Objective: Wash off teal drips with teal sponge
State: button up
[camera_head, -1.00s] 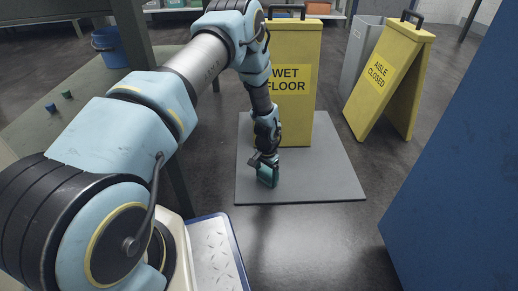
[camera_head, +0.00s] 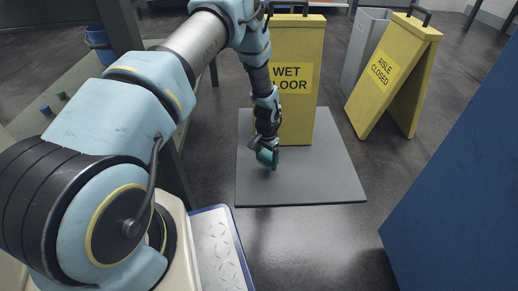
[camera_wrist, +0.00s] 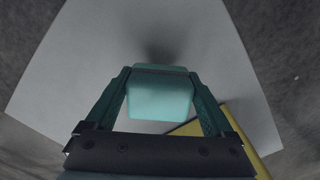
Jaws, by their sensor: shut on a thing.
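My gripper (camera_head: 263,146) is shut on a teal sponge (camera_head: 268,158), which hangs low over a grey mat (camera_head: 310,188) in the head view. In the wrist view the sponge (camera_wrist: 160,95) sits between the two teal-looking fingers, with the pale mat (camera_wrist: 90,50) behind it. I cannot tell whether the sponge touches the mat. A yellow "WET FLOOR" sign (camera_head: 300,115) stands on the mat just behind my gripper, partly hidden by my arm. I see no teal drips on the visible surfaces.
A yellow "AISLE CLOSED" sign (camera_head: 395,75) stands right of the mat, beside a grey bin (camera_head: 362,50). A blue panel (camera_head: 460,180) fills the right side. A blue bucket (camera_head: 100,42) is at the far left. The floor in front of the mat is clear.

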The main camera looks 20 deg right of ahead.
aim_at(266, 156)
jog(key=shift+r+p, duration=1.2)
jog(key=shift+r, duration=0.7)
